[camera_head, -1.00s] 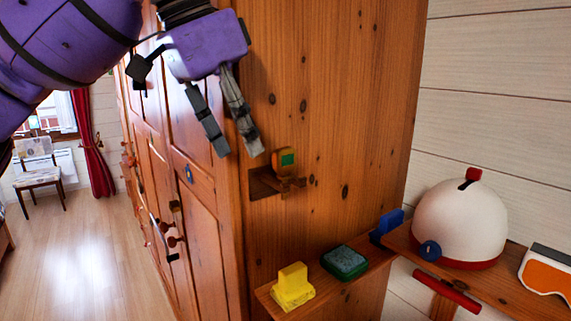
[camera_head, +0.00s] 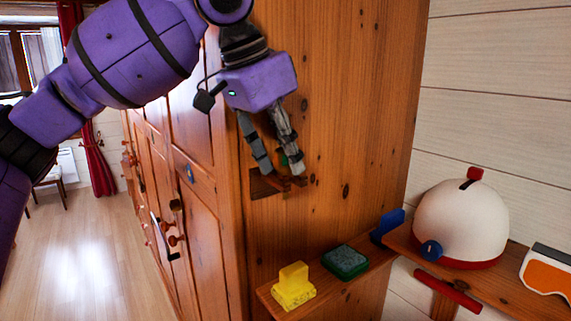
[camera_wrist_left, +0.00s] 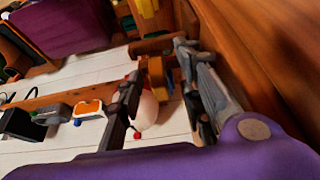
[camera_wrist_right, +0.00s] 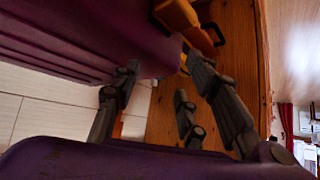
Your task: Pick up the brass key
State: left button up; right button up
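A brass-coloured piece with a green face, which I take for the brass key (camera_head: 283,160), is at a small wooden ledge on the wardrobe's side panel. In the head view my left gripper (camera_head: 281,170) covers most of it. The left gripper points down with its fingers apart, right at the ledge. In the left wrist view an amber piece (camera_wrist_left: 157,74) shows between the two spread fingers; I cannot tell whether they touch it. My right gripper shows only in the right wrist view (camera_wrist_right: 158,78), with its fingers apart and nothing clearly between them.
Below the ledge, a wooden shelf (camera_head: 321,288) carries a yellow block (camera_head: 293,288), a green sponge-like block (camera_head: 345,262) and a blue piece (camera_head: 387,227). A white helmet (camera_head: 460,220) and orange goggles (camera_head: 546,270) stand at the right.

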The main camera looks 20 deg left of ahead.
pick_arm(q)
jog(key=shift+c, duration=0.3)
grip_shut()
jog(key=shift+r, duration=0.1)
jog(key=shift+r, duration=0.4)
notch_tip(320, 180, up, 2)
jog(key=shift+r, duration=0.1)
jog(key=s+a+r, duration=0.8)
jog(key=s+r, duration=0.2)
jog(key=s, duration=0.1)
jog(key=shift+a, duration=0.4)
